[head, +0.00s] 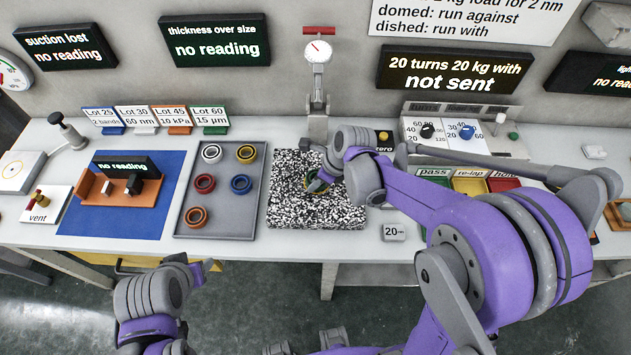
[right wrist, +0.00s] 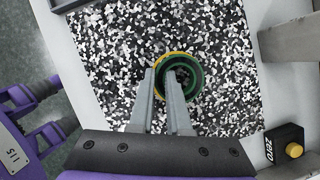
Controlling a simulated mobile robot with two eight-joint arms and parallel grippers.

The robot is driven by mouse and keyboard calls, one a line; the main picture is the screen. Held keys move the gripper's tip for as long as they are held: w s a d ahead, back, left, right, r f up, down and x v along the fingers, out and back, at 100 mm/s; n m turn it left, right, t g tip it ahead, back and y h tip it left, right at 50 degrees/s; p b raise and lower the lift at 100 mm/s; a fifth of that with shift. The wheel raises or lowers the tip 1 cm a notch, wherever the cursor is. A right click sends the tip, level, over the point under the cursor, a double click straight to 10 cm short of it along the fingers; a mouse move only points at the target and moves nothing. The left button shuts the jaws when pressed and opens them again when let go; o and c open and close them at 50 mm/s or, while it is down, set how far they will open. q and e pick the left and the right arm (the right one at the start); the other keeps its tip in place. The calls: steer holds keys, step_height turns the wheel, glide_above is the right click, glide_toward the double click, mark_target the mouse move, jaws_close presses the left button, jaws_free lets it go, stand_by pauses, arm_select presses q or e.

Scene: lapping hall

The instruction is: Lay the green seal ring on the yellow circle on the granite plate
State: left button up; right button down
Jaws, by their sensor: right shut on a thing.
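The speckled black-and-white granite plate (head: 287,213) lies on the bench in the middle of the head view; it fills much of the right wrist view (right wrist: 105,65). My right gripper (head: 314,184) is over the plate, its fingers (right wrist: 160,76) shut on the wall of the green seal ring (right wrist: 197,76). One finger is inside the ring, the other outside. The yellow circle (right wrist: 166,58) shows as an arc along the ring's upper left side. The ring overlaps it; I cannot tell whether it touches the plate. My left gripper (head: 205,269) is in front of the bench, away from the plate.
A grey tray (head: 222,214) with several coloured rings stands left of the plate. A gauge stand (head: 317,90) rises behind the plate. A 20 N block (head: 393,232) sits near its front right corner, and a black box with a yellow button (right wrist: 285,145) is near the plate.

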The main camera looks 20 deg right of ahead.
steer(key=shift+f, duration=0.1)
steer(key=c, duration=1.3)
jaws_free()
steer(key=shift+f, duration=0.15)
steer(key=o, duration=0.4)
steer(key=shift+o, duration=0.2)
steer(key=shift+r, duration=0.3)
steer(key=p+v, duration=0.1)
steer(key=v, duration=1.1)
steer(key=s+f+n+t+h, duration=0.1)
steer(key=s+n, duration=0.6)
steer(key=n, duration=0.6)
steer(key=s+d+f+n+t+h, duration=0.1)
steer(key=s+n, duration=0.5)
steer(key=n, duration=0.6)
steer(key=shift+s+d+f+n+t+h, duration=0.25)
steer(key=shift+s+f+n+t+h, duration=0.2)
steer(key=shift+h, duration=0.35)
